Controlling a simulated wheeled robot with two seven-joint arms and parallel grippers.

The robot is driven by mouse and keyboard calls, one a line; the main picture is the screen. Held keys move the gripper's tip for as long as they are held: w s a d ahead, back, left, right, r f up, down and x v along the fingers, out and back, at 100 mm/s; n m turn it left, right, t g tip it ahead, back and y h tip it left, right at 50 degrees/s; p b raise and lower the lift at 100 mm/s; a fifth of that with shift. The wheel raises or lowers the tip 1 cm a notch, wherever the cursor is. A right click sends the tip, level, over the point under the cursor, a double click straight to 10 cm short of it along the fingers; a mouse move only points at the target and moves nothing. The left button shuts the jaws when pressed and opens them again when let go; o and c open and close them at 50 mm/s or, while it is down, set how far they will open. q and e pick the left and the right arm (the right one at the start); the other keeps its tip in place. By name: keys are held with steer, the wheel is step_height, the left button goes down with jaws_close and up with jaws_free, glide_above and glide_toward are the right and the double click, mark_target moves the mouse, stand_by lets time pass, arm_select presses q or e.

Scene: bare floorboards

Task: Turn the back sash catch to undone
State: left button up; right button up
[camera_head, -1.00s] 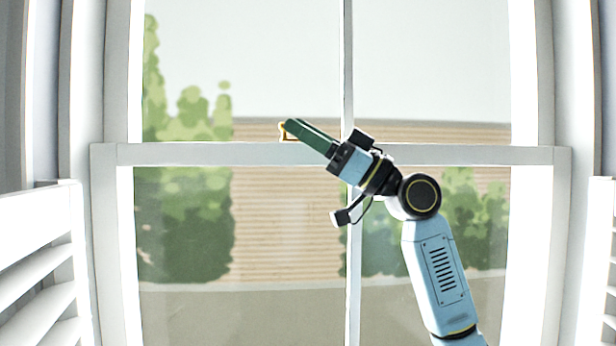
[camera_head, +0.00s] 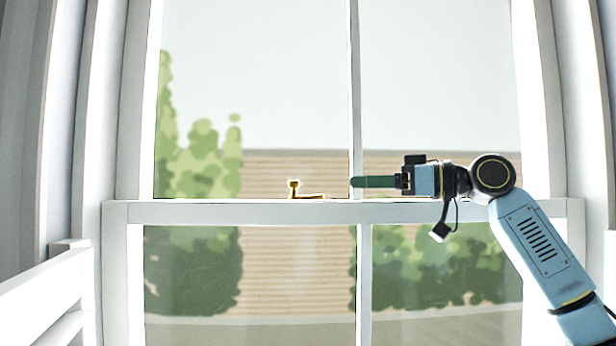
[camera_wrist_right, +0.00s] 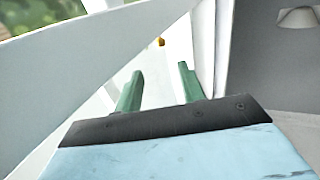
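The brass sash catch (camera_head: 294,188) sits on top of the window's middle rail (camera_head: 240,211), left of the central upright bar. Its knob stands up at the left end and a thin flat part runs right along the rail. My right gripper (camera_head: 353,182) is level, pointing left, to the right of the catch and apart from it. In the right wrist view its two green fingers (camera_wrist_right: 160,75) are spread with nothing between them. A small brass bit (camera_wrist_right: 161,42), probably the catch, shows beyond them. My left gripper is out of view.
The central upright bar (camera_head: 355,100) stands by my right fingertips. A white slatted shutter (camera_head: 45,290) stands at the lower left, and white window frame lines both sides. The space in front of the lower panes looks clear.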

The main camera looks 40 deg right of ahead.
steer(key=p+x, duration=0.4)
steer(key=x, duration=0.7)
steer(key=shift+r, duration=0.15)
steer(key=shift+w+a, duration=0.25)
steer(key=shift+w, duration=0.1)
